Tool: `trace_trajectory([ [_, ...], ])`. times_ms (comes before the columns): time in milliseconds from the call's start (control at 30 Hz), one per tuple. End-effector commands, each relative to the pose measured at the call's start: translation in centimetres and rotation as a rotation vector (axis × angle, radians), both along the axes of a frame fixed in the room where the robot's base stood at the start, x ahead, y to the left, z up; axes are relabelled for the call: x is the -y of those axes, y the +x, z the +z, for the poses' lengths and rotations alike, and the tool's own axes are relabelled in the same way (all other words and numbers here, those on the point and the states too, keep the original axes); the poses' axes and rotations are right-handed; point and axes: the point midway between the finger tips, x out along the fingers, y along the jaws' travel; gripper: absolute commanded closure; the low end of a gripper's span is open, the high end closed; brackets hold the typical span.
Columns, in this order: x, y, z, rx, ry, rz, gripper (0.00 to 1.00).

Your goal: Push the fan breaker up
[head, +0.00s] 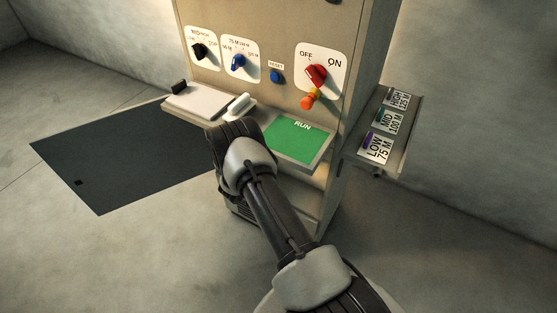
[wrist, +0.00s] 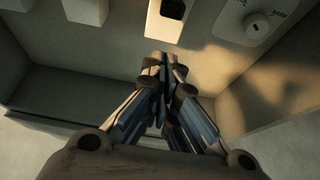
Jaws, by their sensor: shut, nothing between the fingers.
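In the wrist view my gripper (wrist: 167,62) is shut and empty, its fingertips just below a pale upright plate (wrist: 152,28) with a dark slot. The plate may be the fan breaker; no label is readable there, and its top is cut off by the frame. A small light part shows inside the slot. I cannot tell whether the fingertips touch the plate. In the head view my arm's wrist hides the fingers and whatever lies behind them, and no breaker can be made out there.
The cabinet carries a red OFF/ON switch (head: 317,76), a blue knob (head: 238,62), a black knob (head: 199,51) and a green RUN panel (head: 296,141). A side shelf (head: 404,143) holds labelled tags. Dark mat (head: 120,160) lies left.

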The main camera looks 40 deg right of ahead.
Motion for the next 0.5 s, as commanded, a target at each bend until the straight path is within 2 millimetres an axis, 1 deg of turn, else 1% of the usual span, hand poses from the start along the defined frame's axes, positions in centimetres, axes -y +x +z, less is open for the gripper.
trace_trajectory([
  [33,-1.1,-0.3,1.3,-0.003,0.001,0.004,1.00],
  [200,-3.4,-1.4,2.9,-0.004,0.003,0.004,1.00],
  [333,-4.4,-1.8,3.6,-0.004,0.002,0.003,1.00],
  [500,-4.8,-2.1,3.8,-0.005,0.003,0.000,1.00],
])
